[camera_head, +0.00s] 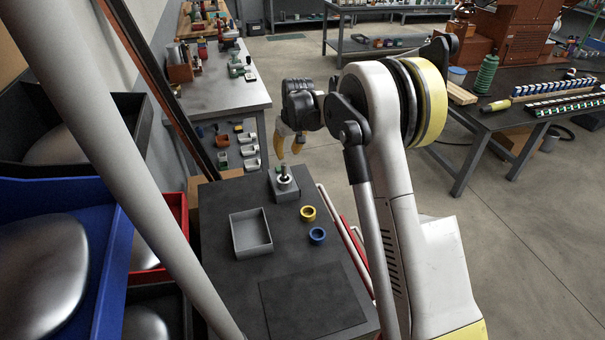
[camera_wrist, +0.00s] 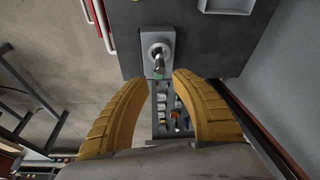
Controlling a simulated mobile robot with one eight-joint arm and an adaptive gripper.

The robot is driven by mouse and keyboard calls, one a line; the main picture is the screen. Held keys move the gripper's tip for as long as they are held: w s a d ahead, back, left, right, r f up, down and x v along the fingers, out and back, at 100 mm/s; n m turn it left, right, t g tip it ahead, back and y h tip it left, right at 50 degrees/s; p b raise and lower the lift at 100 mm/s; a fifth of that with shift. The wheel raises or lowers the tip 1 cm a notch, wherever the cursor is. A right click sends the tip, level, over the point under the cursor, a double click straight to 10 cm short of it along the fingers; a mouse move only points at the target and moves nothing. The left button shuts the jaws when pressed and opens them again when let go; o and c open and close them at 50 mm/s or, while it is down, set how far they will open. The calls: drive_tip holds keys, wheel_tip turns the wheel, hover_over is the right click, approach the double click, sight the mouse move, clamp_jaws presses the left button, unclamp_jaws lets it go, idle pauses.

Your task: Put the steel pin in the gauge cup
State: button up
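My gripper (camera_head: 289,148) is open and empty, its two yellow fingers hanging beyond the far end of the dark cart top in the head view. In the wrist view my gripper (camera_wrist: 162,77) has its fingers spread. A steel pin (camera_wrist: 159,60) stands in a grey block (camera_wrist: 149,38), just beyond and between the fingertips, with some green near its end. The pin (camera_head: 284,174) and block (camera_head: 285,190) also show at the cart's far end in the head view. A yellow ring-shaped cup (camera_head: 308,213) and a blue one (camera_head: 317,236) stand nearer; I cannot tell which is the gauge cup.
An open square grey tray (camera_head: 237,250) sits left of the cups, on the cart. A flat dark mat (camera_head: 315,302) lies at the near end. Red and white rails (camera_head: 345,235) run along the cart's right side. Blue and red bins (camera_head: 105,270) stand at left.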

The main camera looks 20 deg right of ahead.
drive_tip(key=s+r+m+t, duration=0.1)
drive_tip(key=s+r, duration=1.5)
drive_tip(key=s, duration=0.2)
drive_tip(key=s+f+m+t, duration=0.1)
drive_tip(key=s+f+t, duration=0.1)
drive_tip(key=s, duration=2.2)
drive_tip(key=shift+a+t+h, duration=0.3)
drive_tip(key=shift+a, duration=0.05)
drive_tip(key=shift+f, duration=0.1)
